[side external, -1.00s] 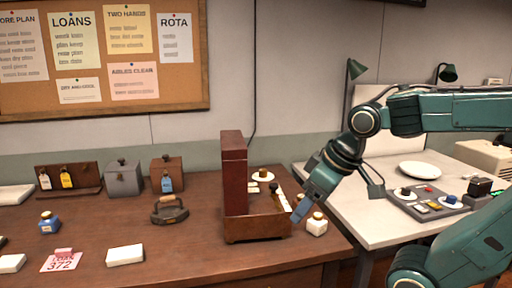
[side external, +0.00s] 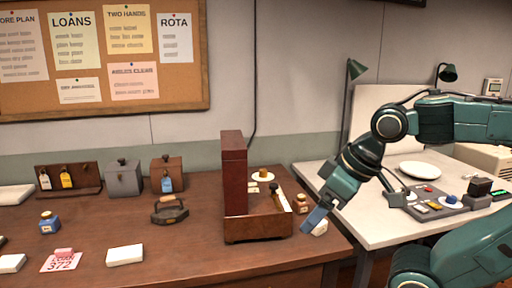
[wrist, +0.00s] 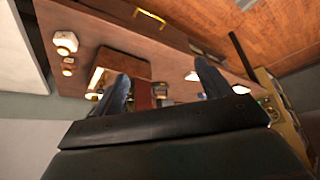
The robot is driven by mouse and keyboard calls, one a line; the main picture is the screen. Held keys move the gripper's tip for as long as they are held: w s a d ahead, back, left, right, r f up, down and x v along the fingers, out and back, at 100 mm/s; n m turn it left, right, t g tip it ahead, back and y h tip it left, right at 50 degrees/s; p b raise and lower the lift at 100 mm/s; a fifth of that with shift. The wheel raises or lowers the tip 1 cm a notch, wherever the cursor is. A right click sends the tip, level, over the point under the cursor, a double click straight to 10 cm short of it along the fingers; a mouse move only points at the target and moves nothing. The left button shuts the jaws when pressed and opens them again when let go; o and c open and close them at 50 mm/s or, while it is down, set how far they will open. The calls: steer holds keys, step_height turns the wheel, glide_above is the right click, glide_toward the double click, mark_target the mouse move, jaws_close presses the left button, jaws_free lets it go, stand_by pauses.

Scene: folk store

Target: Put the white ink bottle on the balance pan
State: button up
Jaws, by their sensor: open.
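The white ink bottle (side external: 321,229) stands near the right end of the brown table, partly hidden behind my gripper (side external: 314,219) in the side view. In the wrist view a white bottle (wrist: 66,42) shows at the upper left, outside the space between my fingers (wrist: 160,86). My gripper is open with nothing between its fingers; I cannot tell its exact distance from the bottle. The balance (side external: 258,229) is a red-brown wooden case with a tall upright part on its left. Its pale round pan (side external: 263,177) carries a small brass-coloured piece.
A brown bottle (side external: 301,204) stands between the balance and the white bottle. An iron (side external: 170,211), a blue bottle (side external: 49,222) and a white block (side external: 125,255) lie to the left. A white table (side external: 350,220) with a grey tray (side external: 418,209) is at right.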

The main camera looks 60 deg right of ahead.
steer(key=w+d+f+m+g+h, duration=0.15)
steer(key=w+d+f, duration=0.25)
steer(key=d, duration=0.5)
steer(key=w+d+f+m+h, duration=0.1)
steer(key=w+d+f+m, duration=0.25)
steer(key=d, duration=0.65)
steer(key=s+d+f, duration=0.2)
steer(key=d+f, duration=0.2)
steer(key=d, duration=0.4)
steer(key=shift+d+f+m, duration=0.2)
steer(key=shift+d+m, duration=0.2)
steer(key=shift+x, duration=4.25)
steer(key=shift+s+f, duration=0.15)
steer(key=shift+x, duration=2.5)
steer(key=shift+a, duration=0.1)
